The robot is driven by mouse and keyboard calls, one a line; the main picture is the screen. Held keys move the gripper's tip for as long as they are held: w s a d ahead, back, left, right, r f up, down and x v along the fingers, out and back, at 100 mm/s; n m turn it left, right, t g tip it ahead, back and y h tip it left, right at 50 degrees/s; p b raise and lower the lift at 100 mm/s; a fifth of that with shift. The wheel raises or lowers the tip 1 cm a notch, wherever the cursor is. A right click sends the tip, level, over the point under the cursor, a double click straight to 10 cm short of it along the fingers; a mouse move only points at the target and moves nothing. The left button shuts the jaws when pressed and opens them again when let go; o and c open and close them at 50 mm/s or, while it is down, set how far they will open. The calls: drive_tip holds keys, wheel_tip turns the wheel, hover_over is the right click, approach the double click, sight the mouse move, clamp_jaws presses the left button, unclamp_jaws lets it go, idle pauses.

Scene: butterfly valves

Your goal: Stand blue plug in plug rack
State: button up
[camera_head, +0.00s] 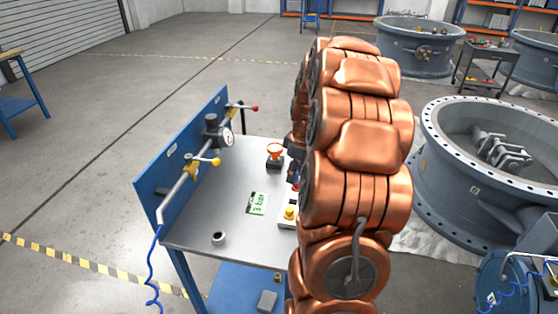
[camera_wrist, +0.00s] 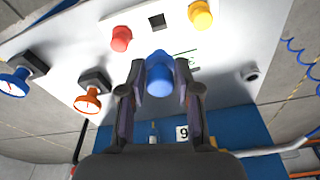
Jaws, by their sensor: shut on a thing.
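My gripper (camera_wrist: 160,82) is shut on the blue plug (camera_wrist: 159,76), with a finger on each side of it, in the wrist view. Near the top of that view, the plug rack holds a red plug (camera_wrist: 121,38) on the left and a yellow plug (camera_wrist: 200,15) on the right. A dark square hole (camera_wrist: 157,21) lies between them, apart from the blue plug in the picture.
The steel bench top (camera_head: 225,235) carries a green-printed card (camera_head: 257,203), a small grey ring (camera_head: 219,238) and an orange-handled valve (camera_head: 274,151). A blue panel (camera_head: 165,160) with pipe and gauge stands at its left edge. The wrist view shows a blue-wheeled valve (camera_wrist: 14,83).

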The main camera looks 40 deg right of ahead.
drive_tip(key=shift+w+f, duration=0.1)
drive_tip(key=shift+w, duration=0.1)
drive_tip(key=shift+s+f, duration=0.15)
drive_tip(key=shift+f, duration=2.55)
drive_tip(key=shift+f+b, duration=0.65)
drive_tip(key=shift+f, duration=0.15)
drive_tip(key=shift+d+f+b, duration=0.1)
drive_tip(key=shift+f+b, duration=0.1)
drive_tip(key=shift+b, duration=1.05)
drive_tip(key=shift+f+b, duration=0.95)
drive_tip(key=shift+b, duration=0.15)
idle(1.2)
drive_tip(key=o, duration=0.9)
